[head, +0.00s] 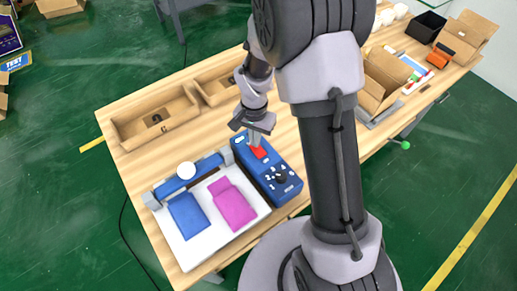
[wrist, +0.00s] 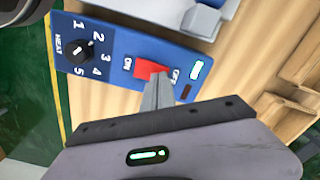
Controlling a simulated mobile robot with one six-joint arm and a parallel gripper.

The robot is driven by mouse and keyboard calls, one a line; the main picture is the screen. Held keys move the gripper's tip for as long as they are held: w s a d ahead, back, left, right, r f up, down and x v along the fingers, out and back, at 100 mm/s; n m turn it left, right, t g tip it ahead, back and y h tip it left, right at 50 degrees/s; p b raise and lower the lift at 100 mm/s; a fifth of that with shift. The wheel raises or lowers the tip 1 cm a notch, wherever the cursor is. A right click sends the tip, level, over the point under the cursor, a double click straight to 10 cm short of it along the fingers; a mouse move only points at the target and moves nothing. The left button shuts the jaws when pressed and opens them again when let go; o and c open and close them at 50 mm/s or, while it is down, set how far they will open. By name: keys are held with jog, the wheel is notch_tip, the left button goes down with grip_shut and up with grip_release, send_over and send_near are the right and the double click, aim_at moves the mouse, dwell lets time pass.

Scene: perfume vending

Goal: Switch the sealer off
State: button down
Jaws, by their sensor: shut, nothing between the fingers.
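The sealer's blue control box (head: 268,170) stands on the wooden table, beside its white bed (head: 188,247) and blue sealing bar (head: 190,178). Its red rocker switch (head: 259,152) also shows in the wrist view (wrist: 150,69), between the words ON and OFF. My gripper (head: 253,143) is shut and empty, pointing down at the switch. In the wrist view its fingertips (wrist: 158,78) overlap the OFF-side edge of the switch; I cannot tell if they touch. A small lit green-white window (wrist: 202,69) shows beyond OFF. The black HEAT knob (wrist: 78,50) sits at the other end.
A blue pouch (head: 188,216) and a magenta pouch (head: 232,204) lie on the white bed. Open cardboard trays (head: 155,122) stand behind the sealer. Boxes and a black bin (head: 425,26) stand at the table's far right.

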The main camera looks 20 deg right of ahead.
jog(key=shift+f+b, duration=0.4)
jog(key=shift+f, duration=0.1)
jog(key=shift+r, duration=0.1)
notch_tip(320, 180, up, 7)
jog(key=p, duration=0.5)
dwell(0.4)
notch_tip(320, 180, up, 6)
jog(key=t+b, duration=0.1)
jog(key=b, duration=0.1)
send_over(255, 150)
jog(key=s+a+r+n+t+y+b, duration=0.1)
jog(key=s+r+n+t+b, duration=0.1)
jog(key=s+r, duration=0.3)
jog(key=s+a+r+n+t+y+b, duration=0.1)
jog(key=s+r+b, duration=0.3)
jog(key=s, duration=0.8)
jog(key=shift+s+a+r+n+t, duration=0.3)
jog(key=shift+a+r+n+t, duration=0.2)
jog(key=shift+a+t, duration=0.3)
jog(key=shift+d, duration=0.1)
